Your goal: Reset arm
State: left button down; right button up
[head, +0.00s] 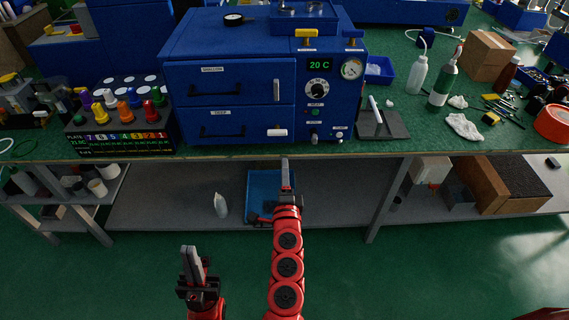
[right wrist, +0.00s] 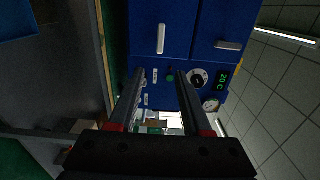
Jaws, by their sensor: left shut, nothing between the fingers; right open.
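My left gripper (head: 192,262) is low in the head view, in front of the bench and above the green floor. Its fingers are together with nothing held. My right gripper (head: 286,178) is at the end of the red arm, just in front of the bench edge and below the blue machine (head: 235,85). In the right wrist view its two fingers (right wrist: 162,105) are apart and the space between them is empty. The blue machine fills the background there, turned sideways. Its two drawers look shut, and its display reads 20 C.
A rack of coloured knobs (head: 118,120) stands left of the machine. Right of it are a dark plate (head: 385,126), bottles (head: 442,82) and a cardboard box (head: 487,55). A lower shelf (head: 160,205) holds a blue tray (head: 262,182). The floor in front is clear.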

jog(key=shift+s, duration=0.45)
